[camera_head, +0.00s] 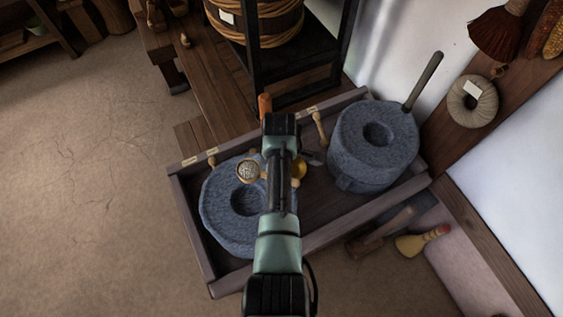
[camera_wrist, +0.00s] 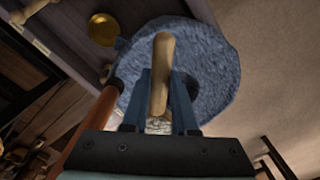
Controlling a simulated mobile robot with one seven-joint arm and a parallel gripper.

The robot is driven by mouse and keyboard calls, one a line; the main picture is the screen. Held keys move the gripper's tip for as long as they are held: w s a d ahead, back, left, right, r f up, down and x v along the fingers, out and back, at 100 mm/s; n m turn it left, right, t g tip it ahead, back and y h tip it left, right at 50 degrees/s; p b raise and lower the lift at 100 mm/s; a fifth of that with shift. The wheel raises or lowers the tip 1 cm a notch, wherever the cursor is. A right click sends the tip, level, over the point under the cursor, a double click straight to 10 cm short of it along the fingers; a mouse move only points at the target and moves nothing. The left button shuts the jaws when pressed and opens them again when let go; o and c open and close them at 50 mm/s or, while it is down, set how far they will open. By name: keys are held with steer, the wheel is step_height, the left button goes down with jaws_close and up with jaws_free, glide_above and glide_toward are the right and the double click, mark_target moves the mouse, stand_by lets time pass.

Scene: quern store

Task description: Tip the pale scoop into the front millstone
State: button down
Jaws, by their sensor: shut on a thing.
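The pale scoop shows in the head view as a small round bowl (camera_head: 248,170) with speckled, grain-like contents facing up. Its pale wooden handle (camera_wrist: 162,65) lies between the blue fingers of my gripper (camera_wrist: 162,78) in the wrist view. My gripper is shut on it, above the left millstone (camera_head: 222,215), which is nearer the picture's bottom and looks like the front one. That grey stone has a dark central hole (camera_head: 247,197), partly hidden by my arm. In the wrist view the stone (camera_wrist: 215,60) lies below the handle. My arm hides the fingertips in the head view.
A second grey millstone (camera_head: 352,145) with an upright handle (camera_head: 424,80) stands right in the wooden tray (camera_head: 330,232). A brass round thing (camera_head: 299,168) lies between the stones, also in the wrist view (camera_wrist: 103,29). A dark rack (camera_head: 292,82) stands behind. Floor at left is clear.

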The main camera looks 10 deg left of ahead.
steer(key=shift+s+f+b, duration=0.15)
steer(key=shift+f+b, duration=0.95)
steer(key=shift+f, duration=0.15)
step_height(320, 180, down, 5)
steer(key=b, duration=0.4)
steer(key=shift+r+b, duration=0.15)
steer(key=shift+b, duration=0.15)
steer(key=shift+r+p, duration=0.25)
steer(key=shift+p, duration=0.25)
steer(key=shift+s+r+t+p, duration=0.15)
steer(key=shift+t+p, duration=0.45)
steer(key=shift+t, duration=0.2)
steer(key=shift+w+f+g+b, duration=0.35)
steer(key=shift+g+b, duration=0.45)
steer(key=shift+b, duration=0.35)
steer(key=shift+s+r+p, duration=0.2)
steer(key=shift+r+p, duration=0.1)
steer(key=shift+p, duration=0.45)
steer(key=shift+s+r+t+p, duration=0.1)
steer(key=shift+r+t+p, duration=0.05)
steer(key=shift+t+p, duration=0.75)
steer(key=shift+p, duration=0.05)
